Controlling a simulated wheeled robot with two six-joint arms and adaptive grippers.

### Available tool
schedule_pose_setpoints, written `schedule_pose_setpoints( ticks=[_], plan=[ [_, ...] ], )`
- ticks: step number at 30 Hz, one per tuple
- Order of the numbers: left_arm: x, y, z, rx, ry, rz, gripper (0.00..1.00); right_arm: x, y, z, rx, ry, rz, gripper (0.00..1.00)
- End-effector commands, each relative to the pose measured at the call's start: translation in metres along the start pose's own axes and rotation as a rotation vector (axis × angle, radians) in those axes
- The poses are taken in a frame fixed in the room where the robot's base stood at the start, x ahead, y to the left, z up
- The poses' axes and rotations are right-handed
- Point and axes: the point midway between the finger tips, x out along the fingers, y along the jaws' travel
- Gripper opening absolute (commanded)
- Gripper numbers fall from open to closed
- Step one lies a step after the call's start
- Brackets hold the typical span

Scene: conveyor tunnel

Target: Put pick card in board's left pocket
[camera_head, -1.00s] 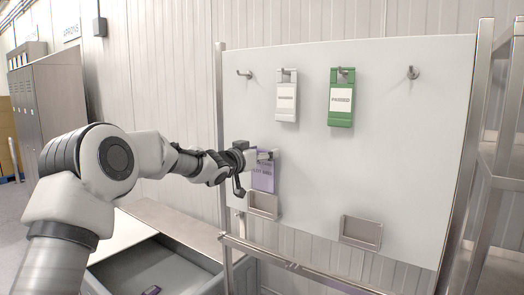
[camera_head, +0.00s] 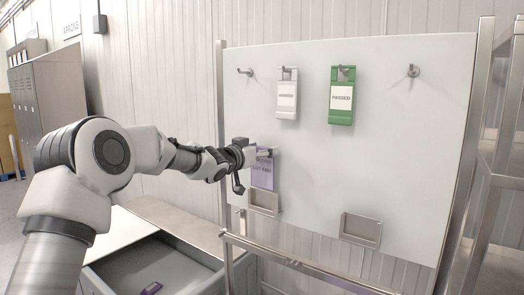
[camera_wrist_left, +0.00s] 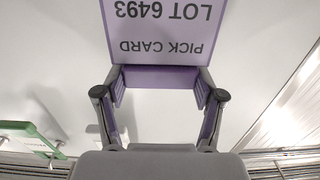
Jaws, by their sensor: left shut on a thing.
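The purple pick card (camera_head: 263,175) is upright in front of the white board (camera_head: 330,185). It hangs just above the board's left pocket (camera_head: 264,202), with its lower edge at or near the pocket's rim; I cannot tell if it is inside. My left gripper (camera_head: 268,154) is shut on the card's top end. The left wrist view shows the pick card (camera_wrist_left: 162,35) upside down, reading "PICK CARD LOT 6493", between the two fingers (camera_wrist_left: 158,92). The right pocket (camera_head: 361,231) on the board looks empty. My right gripper is not in view.
A white tag (camera_head: 286,97) and a green "PASSED" tag (camera_head: 341,98) hang on hooks above. Two outer hooks are bare. A grey bin (camera_head: 185,268) with a small dark purple item (camera_head: 151,289) stands below left. A metal rail (camera_head: 290,262) runs under the board.

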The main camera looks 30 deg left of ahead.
Motion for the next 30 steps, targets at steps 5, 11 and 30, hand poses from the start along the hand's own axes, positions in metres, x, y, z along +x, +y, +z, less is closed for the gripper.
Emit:
schedule_pose_setpoints(
  ticks=[5,11,30],
  plan=[
    [0.0,0.0,0.002,0.0,0.0,0.0,0.02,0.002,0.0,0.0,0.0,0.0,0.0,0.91],
    [0.0,0.0,0.016,0.0,0.0,0.0,0.02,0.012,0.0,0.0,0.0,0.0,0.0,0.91],
    [0.002,0.0,0.06,0.0,0.0,0.0,0.02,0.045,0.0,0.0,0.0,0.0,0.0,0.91]
  ],
)
